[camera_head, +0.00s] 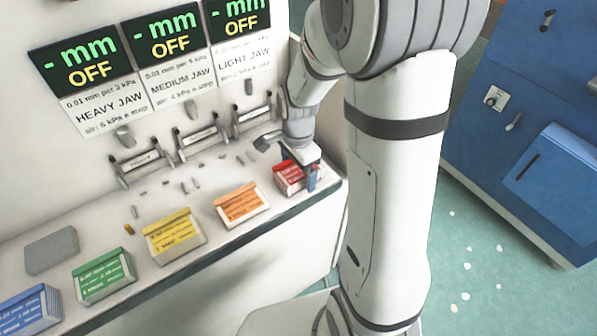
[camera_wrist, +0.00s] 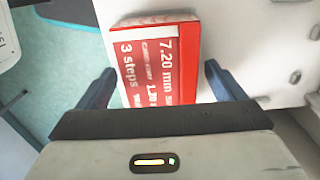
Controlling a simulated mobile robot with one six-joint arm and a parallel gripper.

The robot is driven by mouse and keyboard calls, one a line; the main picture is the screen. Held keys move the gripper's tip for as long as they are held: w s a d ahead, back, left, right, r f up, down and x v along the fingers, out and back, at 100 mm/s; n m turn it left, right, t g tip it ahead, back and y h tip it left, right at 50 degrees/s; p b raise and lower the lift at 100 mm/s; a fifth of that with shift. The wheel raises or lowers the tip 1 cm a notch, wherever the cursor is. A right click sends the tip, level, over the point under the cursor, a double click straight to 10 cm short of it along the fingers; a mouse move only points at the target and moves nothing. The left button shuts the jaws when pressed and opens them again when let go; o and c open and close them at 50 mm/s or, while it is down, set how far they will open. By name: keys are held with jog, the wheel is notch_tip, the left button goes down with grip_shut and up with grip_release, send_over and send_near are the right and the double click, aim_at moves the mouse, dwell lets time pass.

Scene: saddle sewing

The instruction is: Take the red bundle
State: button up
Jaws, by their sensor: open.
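The red bundle (camera_head: 289,178) lies at the right end of the white bench, with a red-and-white label on top. In the wrist view the red bundle (camera_wrist: 155,60) lies ahead of my gripper, and its label reads "7.20 mm" and "3 steps". My gripper (camera_head: 312,172) is at the right side of the bundle in the head view. In the wrist view my gripper (camera_wrist: 158,85) is open, with one blue finger to each side of the bundle's near end. Clear gaps show between the fingers and the bundle. My gripper hides part of the bundle in the head view.
Orange (camera_head: 241,204), yellow (camera_head: 173,235), green (camera_head: 103,275) and blue (camera_head: 28,308) bundles stand along the bench to the left. A grey block (camera_head: 51,250) lies behind the green one. Three jaw fixtures and displays reading "OFF" are on the wall behind. The bench edge is close.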

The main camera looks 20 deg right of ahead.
jog(key=c, duration=1.2)
